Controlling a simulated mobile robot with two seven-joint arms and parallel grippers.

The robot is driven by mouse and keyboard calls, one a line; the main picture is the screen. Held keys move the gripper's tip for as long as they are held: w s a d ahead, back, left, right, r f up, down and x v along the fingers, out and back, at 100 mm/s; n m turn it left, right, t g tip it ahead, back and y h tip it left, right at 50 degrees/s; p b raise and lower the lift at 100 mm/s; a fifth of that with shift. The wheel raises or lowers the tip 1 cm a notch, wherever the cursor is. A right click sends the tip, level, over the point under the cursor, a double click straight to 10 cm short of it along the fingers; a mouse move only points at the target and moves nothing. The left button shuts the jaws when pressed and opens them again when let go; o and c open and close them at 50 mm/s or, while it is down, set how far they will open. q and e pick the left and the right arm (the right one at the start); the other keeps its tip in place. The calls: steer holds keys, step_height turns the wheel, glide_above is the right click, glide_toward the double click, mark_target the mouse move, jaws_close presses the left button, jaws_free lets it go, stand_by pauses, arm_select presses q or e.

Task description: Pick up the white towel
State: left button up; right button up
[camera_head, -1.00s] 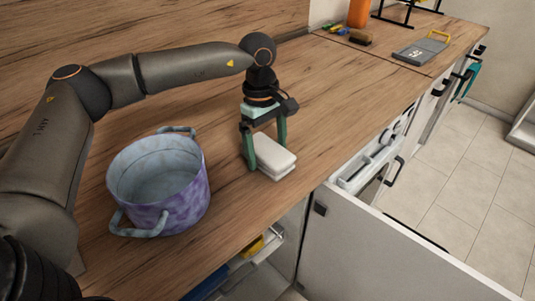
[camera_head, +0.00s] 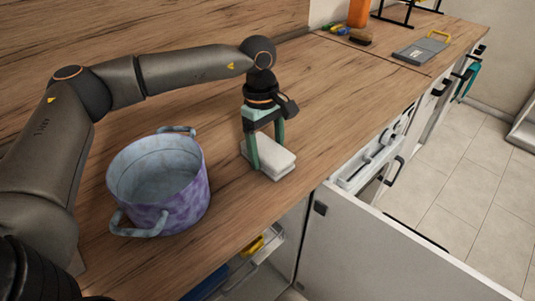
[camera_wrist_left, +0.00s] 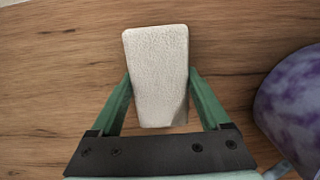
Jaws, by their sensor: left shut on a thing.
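The white towel (camera_head: 272,160) lies folded on the wooden counter, right of the purple pot, in the head view. It also shows in the left wrist view (camera_wrist_left: 158,72), between the two green fingers. My left gripper (camera_head: 268,153) is over the towel with a finger on either side, shut on it. In the left wrist view my left gripper (camera_wrist_left: 160,98) has its fingers against the towel's long sides. The towel appears to rest on the counter still; any gap beneath it cannot be made out. My right gripper is not in view.
A purple mottled pot (camera_head: 184,205) with two handles stands left of the towel, close to my left arm. An open drawer (camera_head: 372,167) and a white door panel (camera_head: 385,240) jut out at the counter's front. A grey cutting board (camera_head: 421,50) lies farther back.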

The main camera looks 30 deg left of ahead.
mark_target(269, 149)
arm_select(q)
steer(key=shift+c, duration=0.6)
steer(key=shift+r, duration=0.1)
steer(key=shift+r, duration=0.5)
step_height(269, 149, up, 2)
steer(key=shift+r, duration=0.15)
steer(key=s+d+r, duration=0.1)
steer(key=s+r, duration=0.1)
steer(key=r, duration=0.1)
steer(key=s+d+r, duration=0.1)
steer(key=r, duration=0.1)
steer(key=shift+s+d, duration=0.3)
steer(key=s+d+r+b, duration=0.1)
steer(key=s+d+r, duration=0.3)
steer(key=s, duration=0.4)
steer(key=shift+d+r, duration=0.3)
steer(key=shift+d, duration=0.35)
